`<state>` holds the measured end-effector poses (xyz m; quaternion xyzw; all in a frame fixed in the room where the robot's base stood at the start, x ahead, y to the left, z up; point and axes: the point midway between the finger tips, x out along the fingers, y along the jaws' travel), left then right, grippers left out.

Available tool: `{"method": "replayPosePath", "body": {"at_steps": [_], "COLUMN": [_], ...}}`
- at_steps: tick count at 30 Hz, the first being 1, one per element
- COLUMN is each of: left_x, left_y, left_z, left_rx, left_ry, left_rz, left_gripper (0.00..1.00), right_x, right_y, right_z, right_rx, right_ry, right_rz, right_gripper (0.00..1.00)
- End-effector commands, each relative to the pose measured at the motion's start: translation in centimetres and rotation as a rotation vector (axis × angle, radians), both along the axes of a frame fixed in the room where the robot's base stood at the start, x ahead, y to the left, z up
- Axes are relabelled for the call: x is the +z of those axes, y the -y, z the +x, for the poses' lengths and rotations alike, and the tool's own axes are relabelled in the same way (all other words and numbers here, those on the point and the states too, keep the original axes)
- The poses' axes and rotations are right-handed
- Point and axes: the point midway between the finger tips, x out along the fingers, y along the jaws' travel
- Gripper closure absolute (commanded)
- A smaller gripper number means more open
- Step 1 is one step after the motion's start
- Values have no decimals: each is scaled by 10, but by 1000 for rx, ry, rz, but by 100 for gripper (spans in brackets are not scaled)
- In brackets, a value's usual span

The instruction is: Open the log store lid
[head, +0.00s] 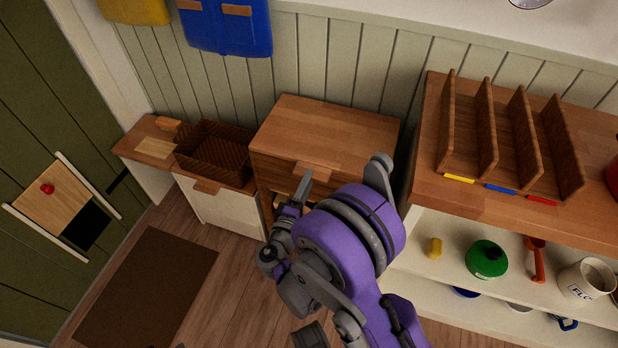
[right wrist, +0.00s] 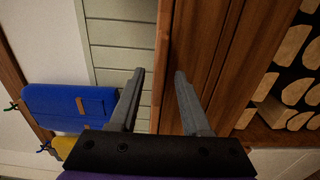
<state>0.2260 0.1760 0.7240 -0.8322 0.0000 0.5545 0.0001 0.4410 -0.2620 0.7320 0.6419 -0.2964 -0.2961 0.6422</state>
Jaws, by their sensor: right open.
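The log store (head: 340,125) is a wooden box against the panelled wall, and its flat lid looks shut. A small wooden tab (head: 314,170) sticks out from the lid's front edge. My right gripper (head: 301,192) is open just in front of this tab, and my purple arm hides much of the store's front. In the right wrist view my right gripper (right wrist: 160,76) has its fingers apart, with a thin wooden edge (right wrist: 161,60) between them in the picture. I cannot tell whether they touch it. Cut logs (right wrist: 292,45) show inside the store. My left gripper is not in view.
A low bench with a wicker basket (head: 215,150) stands left of the store. A shelf unit (head: 430,190) with upright dividers stands close on the right. A blue bag (head: 228,30) hangs above. A brown mat (head: 150,285) lies on the floor.

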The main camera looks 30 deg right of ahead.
Motion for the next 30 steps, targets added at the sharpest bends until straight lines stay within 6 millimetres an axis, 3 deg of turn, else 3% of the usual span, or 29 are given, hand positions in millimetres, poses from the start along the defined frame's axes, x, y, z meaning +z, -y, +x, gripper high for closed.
{"method": "replayPosePath", "body": {"at_steps": [5,14,22,30], "left_x": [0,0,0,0], "left_y": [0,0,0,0], "left_z": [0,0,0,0], "left_rx": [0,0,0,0], "left_ry": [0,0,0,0], "left_rz": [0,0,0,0], "left_gripper": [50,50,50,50], "right_x": [0,0,0,0], "right_y": [12,14,14,14], "right_z": [10,12,12,12], "right_rx": [-1,1,1,1], "right_ry": [0,-1,-1,-1], "right_rz": [0,1,1,1], "right_gripper": [52,52,98,100]}}
